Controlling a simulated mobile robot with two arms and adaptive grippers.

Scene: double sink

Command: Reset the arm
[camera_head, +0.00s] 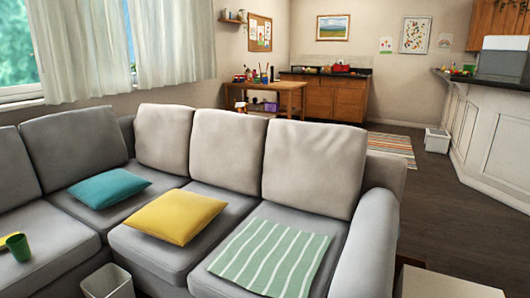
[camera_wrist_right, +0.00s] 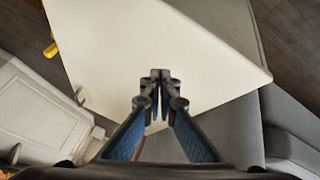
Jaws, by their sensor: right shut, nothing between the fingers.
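My right gripper (camera_wrist_right: 160,105) shows in the right wrist view with its fingertips together. It is shut and holds nothing. A pale flat surface (camera_wrist_right: 150,40) like a tabletop lies beneath the fingertips; I cannot tell the exact gap. Neither gripper shows in the head view, and my left gripper is out of sight.
A grey sectional sofa (camera_head: 372,240) fills the foreground, with a teal cushion (camera_head: 109,188), a yellow cushion (camera_head: 175,216) and a striped green blanket (camera_head: 270,257). A pale side table (camera_head: 445,284) stands by its right arm. Dark floor (camera_head: 440,215) is clear at right.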

